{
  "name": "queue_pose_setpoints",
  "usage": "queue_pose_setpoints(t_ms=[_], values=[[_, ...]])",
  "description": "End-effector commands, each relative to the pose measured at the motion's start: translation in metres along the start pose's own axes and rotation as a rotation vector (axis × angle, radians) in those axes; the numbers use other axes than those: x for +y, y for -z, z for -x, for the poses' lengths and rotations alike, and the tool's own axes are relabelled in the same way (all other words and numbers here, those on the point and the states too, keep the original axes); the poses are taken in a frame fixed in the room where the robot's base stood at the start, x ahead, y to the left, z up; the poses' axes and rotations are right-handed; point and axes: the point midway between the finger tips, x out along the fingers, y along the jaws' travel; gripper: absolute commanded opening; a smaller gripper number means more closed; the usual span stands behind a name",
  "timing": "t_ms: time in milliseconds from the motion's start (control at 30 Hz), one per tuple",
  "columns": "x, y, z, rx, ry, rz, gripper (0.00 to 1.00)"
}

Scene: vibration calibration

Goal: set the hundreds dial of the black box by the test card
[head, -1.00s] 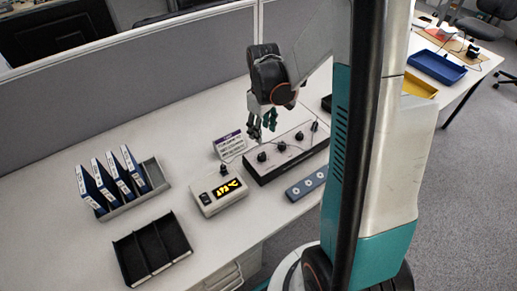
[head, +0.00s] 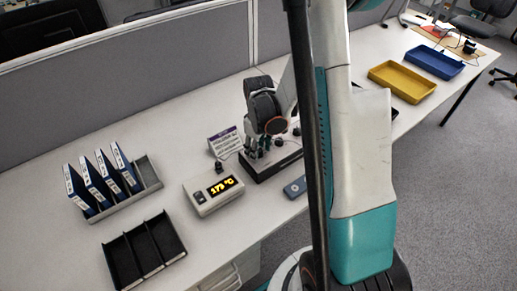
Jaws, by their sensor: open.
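The black box (head: 274,167) stands on the desk, a long low box with knobs along its light top. My gripper (head: 256,149) points down, open, at the left part of the box's top, where its fingers hide the knob or knobs there. I cannot tell whether they touch one. A dark knob (head: 297,131) shows farther right; the rest of the box's right part is behind my arm. The test card (head: 224,143), white with a purple top strip, stands tilted just left of the box. Its print is too small to read.
A pale meter box (head: 214,190) with a yellow lit display in °C stands at front left. A blue-grey panel (head: 296,188) lies in front of the black box.

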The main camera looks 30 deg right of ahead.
Motion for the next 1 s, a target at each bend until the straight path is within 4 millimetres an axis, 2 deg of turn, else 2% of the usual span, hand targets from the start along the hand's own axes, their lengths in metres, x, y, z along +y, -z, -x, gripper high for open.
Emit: queue_pose_setpoints(t_ms=[100,300,667,1000], values=[[0.0,0.0,0.0003,0.0,0.0,0.0,0.45],[0.0,0.0,0.0003,0.0,0.0,0.0,0.02],[0.0,0.0001,-0.0001,0.0,0.0,-0.041,0.02],[-0.0002,-0.0002,-0.0006,0.0,0.0,-0.249,0.02]])
